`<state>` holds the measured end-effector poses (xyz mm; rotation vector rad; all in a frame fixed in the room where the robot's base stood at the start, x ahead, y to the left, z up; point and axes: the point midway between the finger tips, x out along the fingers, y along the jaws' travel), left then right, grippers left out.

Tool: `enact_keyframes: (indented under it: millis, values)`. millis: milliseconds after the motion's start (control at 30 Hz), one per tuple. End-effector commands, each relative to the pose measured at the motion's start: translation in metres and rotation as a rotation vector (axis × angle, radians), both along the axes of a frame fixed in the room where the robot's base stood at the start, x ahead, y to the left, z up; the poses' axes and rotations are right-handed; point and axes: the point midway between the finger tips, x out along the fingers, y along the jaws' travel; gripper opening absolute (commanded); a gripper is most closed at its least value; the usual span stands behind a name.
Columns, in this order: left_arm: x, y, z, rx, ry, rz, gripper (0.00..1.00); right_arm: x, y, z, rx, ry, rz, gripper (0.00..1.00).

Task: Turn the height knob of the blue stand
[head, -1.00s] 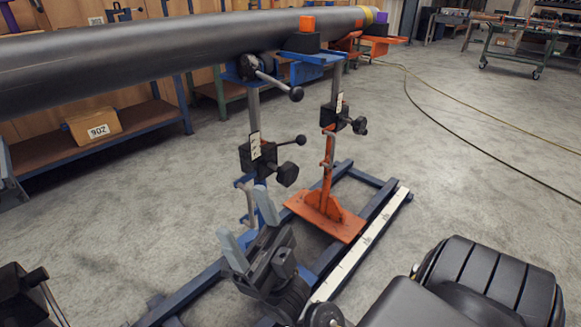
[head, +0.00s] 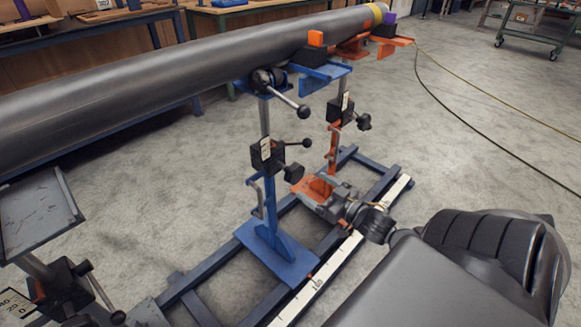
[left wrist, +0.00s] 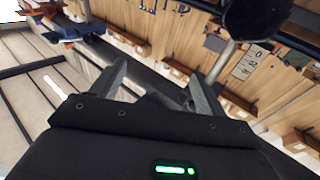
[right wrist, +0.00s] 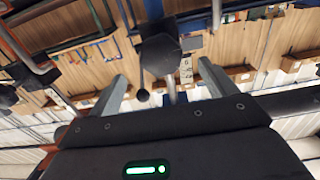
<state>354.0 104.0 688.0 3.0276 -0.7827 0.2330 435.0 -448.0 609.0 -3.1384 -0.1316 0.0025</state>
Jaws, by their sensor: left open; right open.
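The blue stand (head: 269,215) stands upright in the middle of the head view, under the long grey pipe (head: 180,85). Its black clamp box has a white scale, a ball-ended lever (head: 297,143) and a black height knob (head: 293,174). My right gripper (head: 312,196) is open and empty, to the lower right of the knob and apart from it. In the right wrist view a large dark knob (right wrist: 160,52) shows ahead, between the fingers (right wrist: 162,73). My left gripper (left wrist: 156,74) is open and empty in its wrist view; a dark round part (left wrist: 255,15) shows at upper right.
An orange stand (head: 334,150) is close behind the blue one, its base partly hidden by my right gripper. A rail frame with a white ruler strip (head: 325,275) runs along the floor. Another stand's tray (head: 38,215) is at left.

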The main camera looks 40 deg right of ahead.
Motion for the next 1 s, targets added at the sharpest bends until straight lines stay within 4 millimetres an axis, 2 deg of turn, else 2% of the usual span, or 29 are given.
enact_keyframes:
  millis: [133,400,533,733,1000]
  values:
    - [-0.007,-0.007,0.015,-0.057,-0.107,-0.034,0.74,0.022,0.002,0.000,0.000,-0.007,0.001,0.84]
    - [-0.007,0.004,0.037,-0.152,-0.274,-0.006,0.74,0.067,0.006,-0.001,0.001,-0.006,0.000,0.84]
    - [-0.008,0.009,0.044,-0.184,-0.334,0.005,0.74,0.084,0.008,0.000,0.001,-0.006,0.000,0.84]
    - [-0.009,0.014,0.050,-0.211,-0.385,0.016,0.74,0.098,0.009,0.000,0.001,-0.003,0.001,0.84]
    - [-0.010,0.015,0.052,-0.217,-0.396,0.017,0.74,0.100,0.010,0.000,0.001,-0.001,0.002,0.84]
